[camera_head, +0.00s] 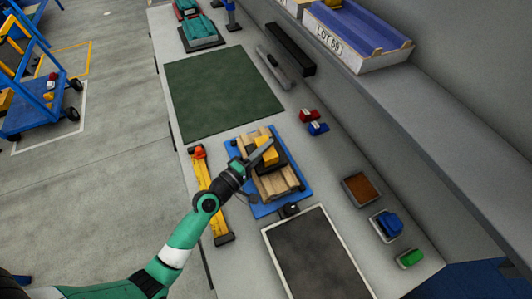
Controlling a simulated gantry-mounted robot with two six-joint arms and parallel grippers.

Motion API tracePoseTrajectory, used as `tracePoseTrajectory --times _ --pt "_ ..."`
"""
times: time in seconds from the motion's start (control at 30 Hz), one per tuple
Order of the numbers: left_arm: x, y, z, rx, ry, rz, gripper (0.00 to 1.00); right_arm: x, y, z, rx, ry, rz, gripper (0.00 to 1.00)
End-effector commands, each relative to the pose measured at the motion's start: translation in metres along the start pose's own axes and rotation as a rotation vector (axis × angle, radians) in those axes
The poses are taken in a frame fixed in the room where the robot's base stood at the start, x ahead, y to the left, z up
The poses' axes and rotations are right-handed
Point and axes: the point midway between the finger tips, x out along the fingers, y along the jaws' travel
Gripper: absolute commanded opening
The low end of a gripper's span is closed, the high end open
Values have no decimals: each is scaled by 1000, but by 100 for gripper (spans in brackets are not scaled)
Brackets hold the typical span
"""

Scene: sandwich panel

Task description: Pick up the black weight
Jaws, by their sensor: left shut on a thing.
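My left gripper (262,153) reaches in from the lower left over the blue tray (263,211). It is shut on a small dark block with a yellow top, which looks like the black weight (273,157). The weight is at the light wooden panel pieces (270,185) on the tray. The fingers and wrist hide part of it, and I cannot tell whether it still touches the wood. My right gripper is not in view.
A green mat (222,92) lies beyond the tray, and a dark framed plate (316,262) lies nearer. A yellow bar tool (222,208) lies left of the tray. Red and blue clamps (316,127) and small colored containers (387,225) stand to the right. A shelf runs along the right.

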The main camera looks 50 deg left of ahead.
Motion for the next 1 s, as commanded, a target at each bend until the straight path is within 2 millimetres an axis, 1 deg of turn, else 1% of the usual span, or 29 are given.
tracePoseTrajectory --times 0.37,0.4,0.67,0.77,0.87,1.0 --pt "0 0 0 0 0 0 0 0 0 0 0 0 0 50" --pt "1 5 -1 1 3 11 0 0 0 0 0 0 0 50" --pt "1 6 -1 1 2 10 0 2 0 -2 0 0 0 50" --pt "1 12 -1 0 2 10 0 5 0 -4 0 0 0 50" --pt "1 21 -1 0 2 11 0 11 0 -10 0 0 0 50" --pt "1 41 -1 0 2 12 0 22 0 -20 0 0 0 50"
